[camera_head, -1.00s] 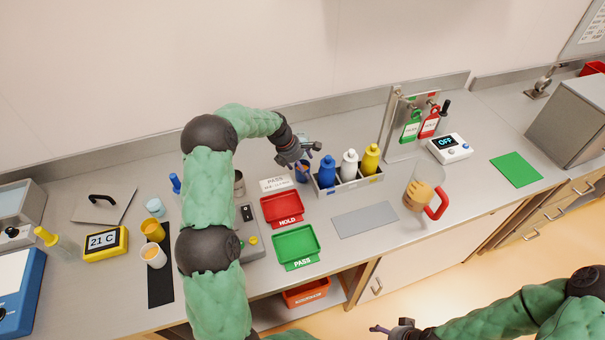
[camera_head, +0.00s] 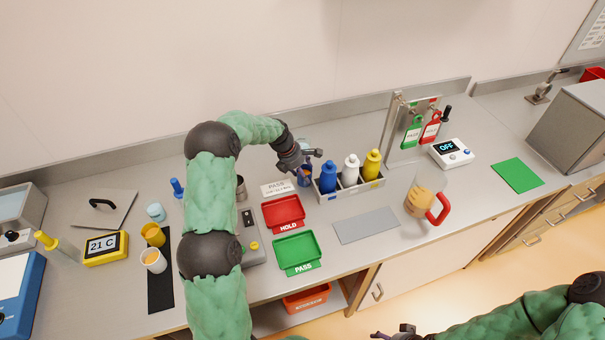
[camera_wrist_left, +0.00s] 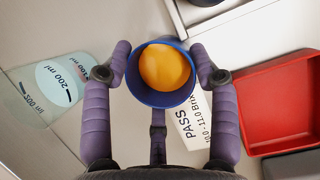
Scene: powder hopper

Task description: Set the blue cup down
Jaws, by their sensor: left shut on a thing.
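The blue cup (camera_head: 304,178) is at the middle back of the counter, left of the bottle rack. In the left wrist view the cup (camera_wrist_left: 160,99) is seen from above with an orange round content (camera_wrist_left: 165,67) inside. My left gripper (camera_head: 309,163) is shut on the cup, one purple finger on each side of its rim. The cup looks upright; whether its base touches the counter is hidden. My right gripper (camera_head: 390,336) is at the bottom edge, far from the cup and partly cut off.
A rack (camera_head: 352,190) with blue, white and yellow bottles stands close right of the cup. A white PASS card (camera_head: 277,188) and red HOLD tray (camera_head: 284,212) lie left. A clear beaker (camera_wrist_left: 60,80) stands beside the cup. A grey mat (camera_head: 366,225) is bare.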

